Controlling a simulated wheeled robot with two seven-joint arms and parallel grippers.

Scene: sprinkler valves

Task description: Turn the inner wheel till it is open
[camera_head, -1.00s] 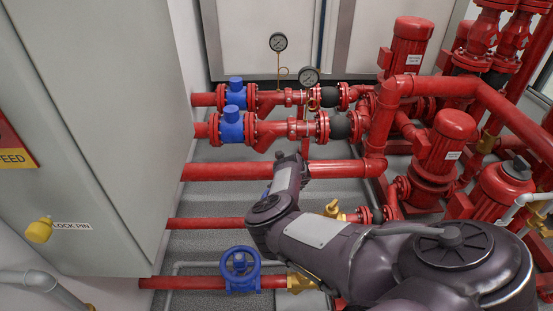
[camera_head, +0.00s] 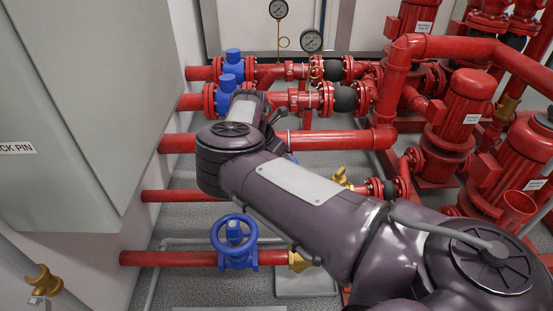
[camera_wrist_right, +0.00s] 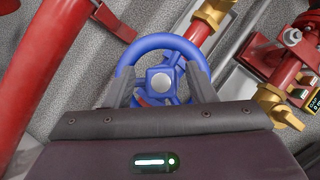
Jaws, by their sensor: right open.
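In the right wrist view, a blue handwheel (camera_wrist_right: 152,42) with a grey hub nut lies straight ahead. My right gripper (camera_wrist_right: 160,86) is open, its two fingers on either side of the hub and overlapping the rim; contact cannot be told. In the head view my right arm reaches away over the pipes, and its gripper is hidden behind the arm. A small blue piece (camera_head: 293,158) shows past the arm, probably part of the inner wheel. A nearer blue handwheel (camera_head: 217,236) sits in full view on the lowest red pipe. My left gripper is out of view.
A grey cabinet (camera_head: 70,110) stands close on the left. Red pipes (camera_head: 340,138) cross the middle, with two blue valve parts (camera_head: 229,82) farther back. Red pumps (camera_head: 465,110) crowd the right. In the wrist view a red pipe (camera_wrist_right: 40,65) runs along the left.

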